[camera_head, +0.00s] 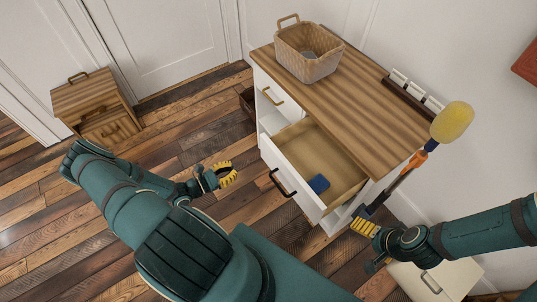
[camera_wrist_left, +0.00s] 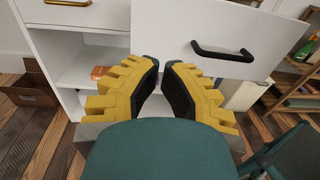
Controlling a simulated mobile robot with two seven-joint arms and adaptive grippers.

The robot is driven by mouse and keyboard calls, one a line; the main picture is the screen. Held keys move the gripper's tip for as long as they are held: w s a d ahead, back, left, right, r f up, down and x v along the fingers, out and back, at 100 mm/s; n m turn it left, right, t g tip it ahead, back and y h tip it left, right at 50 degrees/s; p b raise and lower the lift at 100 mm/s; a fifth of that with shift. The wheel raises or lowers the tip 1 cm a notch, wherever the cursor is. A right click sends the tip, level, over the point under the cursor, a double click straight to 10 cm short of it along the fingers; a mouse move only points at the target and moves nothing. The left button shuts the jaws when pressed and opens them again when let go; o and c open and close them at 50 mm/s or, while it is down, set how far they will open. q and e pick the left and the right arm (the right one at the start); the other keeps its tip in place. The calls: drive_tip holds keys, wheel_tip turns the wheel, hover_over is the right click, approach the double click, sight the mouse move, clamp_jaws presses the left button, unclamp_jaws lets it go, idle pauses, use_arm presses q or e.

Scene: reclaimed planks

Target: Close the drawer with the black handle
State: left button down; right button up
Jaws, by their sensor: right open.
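The drawer with the black handle (camera_head: 283,183) is pulled out of the white cabinet (camera_head: 372,188). A blue item (camera_head: 319,184) lies inside it. My left gripper (camera_head: 228,174) is left of the drawer front, apart from the handle, and holds nothing that I can see. In the left wrist view its fingertips (camera_wrist_left: 160,66) are close together with a narrow gap. The drawer front (camera_wrist_left: 215,35) and black handle (camera_wrist_left: 222,52) are beyond them, up and to the right. My right gripper (camera_head: 366,226) is open by the cabinet's right front, at the lower end of a tool with a yellow head (camera_head: 452,122).
A small wooden cabinet (camera_head: 92,103) stands at the left. A brown box (camera_head: 246,101) is beside the white cabinet. A pale unit (camera_head: 436,282) is low right.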

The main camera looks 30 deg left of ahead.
sight(265, 149)
use_arm(q)
drive_tip(key=shift+n+t+y, duration=0.3)
drive_tip(key=shift+n+y, duration=0.1)
drive_tip(key=shift+y, duration=0.1)
drive_tip(key=x, duration=0.8)
drive_tip(key=a+x, duration=0.1)
drive_tip(key=x, duration=0.4)
drive_tip(key=shift+w+d+b, duration=0.1)
drive_tip(key=shift+w+b, duration=0.15)
drive_tip(key=shift+b, duration=0.05)
use_arm(e)
drive_tip(key=shift+d+f, duration=0.1)
drive_tip(key=shift+f, duration=0.2)
